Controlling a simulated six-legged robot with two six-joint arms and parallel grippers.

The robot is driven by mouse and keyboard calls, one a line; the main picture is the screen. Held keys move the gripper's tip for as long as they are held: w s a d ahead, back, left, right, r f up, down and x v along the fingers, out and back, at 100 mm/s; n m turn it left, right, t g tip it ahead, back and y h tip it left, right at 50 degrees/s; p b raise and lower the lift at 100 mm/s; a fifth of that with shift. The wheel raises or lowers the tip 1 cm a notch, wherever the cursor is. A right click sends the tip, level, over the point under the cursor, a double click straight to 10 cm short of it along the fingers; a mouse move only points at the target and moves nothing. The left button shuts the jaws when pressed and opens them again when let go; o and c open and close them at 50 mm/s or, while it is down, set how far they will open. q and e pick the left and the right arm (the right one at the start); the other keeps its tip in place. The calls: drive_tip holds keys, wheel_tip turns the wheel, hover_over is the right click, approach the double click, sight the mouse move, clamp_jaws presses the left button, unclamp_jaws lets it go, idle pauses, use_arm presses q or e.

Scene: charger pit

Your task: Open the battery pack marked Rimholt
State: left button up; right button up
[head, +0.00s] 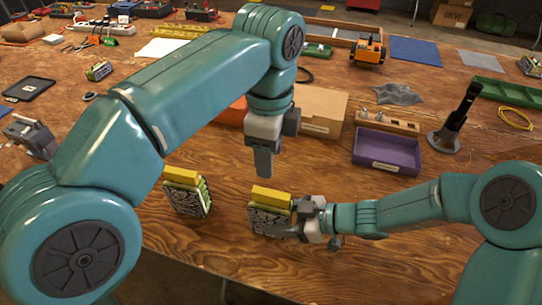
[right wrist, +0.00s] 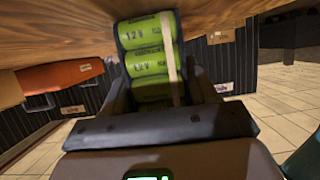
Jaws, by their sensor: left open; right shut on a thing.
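Two battery packs with dark patterned fronts, green cells and yellow tops stand on the wooden table in the head view. My right gripper (head: 291,217) is shut on the right pack (head: 265,218), holding it from its right side. The left pack (head: 185,197) stands apart, untouched. My left gripper (head: 264,170) is open and empty, pointing down above and behind the held pack. The name Rimholt is not readable on either pack.
A purple tray (head: 388,153) and a cardboard box (head: 320,110) stand behind the grippers. A black tool in a round stand (head: 456,120) is at right. An orange machine (head: 368,50) sits farther back. Bare table lies between the packs and the purple tray.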

sight(271, 193)
use_arm(q)
wheel_tip(271, 193, down, 12)
drive_tip(key=shift+d+r, duration=0.1)
drive_tip(key=shift+d, duration=0.05)
idle(0.3)
drive_tip(key=shift+c, duration=0.3)
clamp_jaws()
drive_tip(key=shift+r, duration=0.25)
idle(0.3)
drive_tip(key=shift+r, duration=0.9)
